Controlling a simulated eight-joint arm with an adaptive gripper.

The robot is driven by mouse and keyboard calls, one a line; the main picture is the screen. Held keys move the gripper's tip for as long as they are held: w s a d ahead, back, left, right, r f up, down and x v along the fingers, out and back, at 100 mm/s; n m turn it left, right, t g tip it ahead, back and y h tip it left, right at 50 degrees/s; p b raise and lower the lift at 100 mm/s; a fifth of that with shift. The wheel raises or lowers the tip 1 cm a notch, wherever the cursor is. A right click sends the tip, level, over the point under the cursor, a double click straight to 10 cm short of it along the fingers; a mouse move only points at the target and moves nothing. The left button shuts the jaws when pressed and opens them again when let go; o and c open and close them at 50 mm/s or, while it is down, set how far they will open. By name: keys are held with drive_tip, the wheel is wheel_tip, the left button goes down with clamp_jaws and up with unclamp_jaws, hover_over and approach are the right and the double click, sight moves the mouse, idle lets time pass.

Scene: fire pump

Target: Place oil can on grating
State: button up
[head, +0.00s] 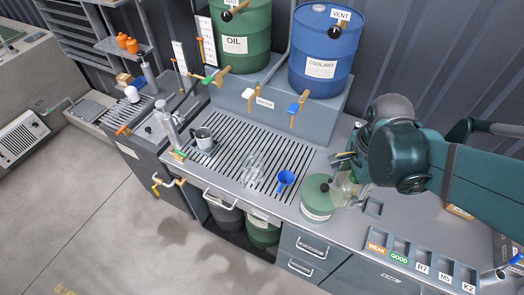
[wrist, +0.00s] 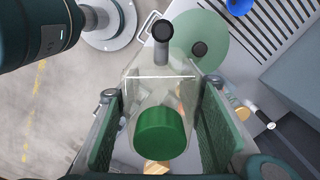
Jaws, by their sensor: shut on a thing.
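My gripper (wrist: 158,120) is shut on a clear can (wrist: 160,82) with a dark-tipped spout and a green disc at its near end; it looks like the oil can. In the head view the gripper (head: 350,176) holds this clear can (head: 343,188) beside a green canister, right of the grating. The can's height above the counter is unclear. The slatted grating (head: 226,150) is set in the metal counter; its slats also show in the wrist view (wrist: 262,30). On it are a grey mug (head: 203,140), a clear vessel (head: 253,166) and a blue funnel (head: 285,180).
The green canister (head: 317,200) with a black knob stands between gripper and grating. Green (head: 240,35) and blue (head: 325,50) drums with taps stand behind the grating. A labelled tray (head: 420,262) lies at the front right. Parts of the grating's middle and front are bare.

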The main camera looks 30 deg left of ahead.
drive_tip(key=w+a+f+n+b, duration=0.1)
drive_tip(key=w+a+f+n, duration=0.2)
drive_tip(key=a, duration=0.9)
drive_tip(key=w+a+f+n+b, duration=0.2)
drive_tip(key=w+a, duration=0.1)
drive_tip(key=a, duration=0.8)
drive_tip(key=w+a+f+n+b, duration=0.1)
drive_tip(key=w+a+f+n, duration=0.2)
drive_tip(key=a, duration=0.9)
drive_tip(key=s+a+f+n, duration=0.1)
drive_tip(key=a+f, duration=0.1)
drive_tip(key=a, duration=0.4)
drive_tip(key=s+a+f+n+b, duration=0.1)
drive_tip(key=s+a+f+n, duration=0.1)
drive_tip(key=a, duration=0.5)
drive_tip(key=shift+f, duration=0.5)
drive_tip(key=shift+f, duration=0.15)
drive_tip(key=shift+f+b, duration=0.35)
drive_tip(key=shift+f, duration=2.65)
drive_tip(key=shift+f, duration=1.9)
drive_tip(key=shift+f, duration=0.15)
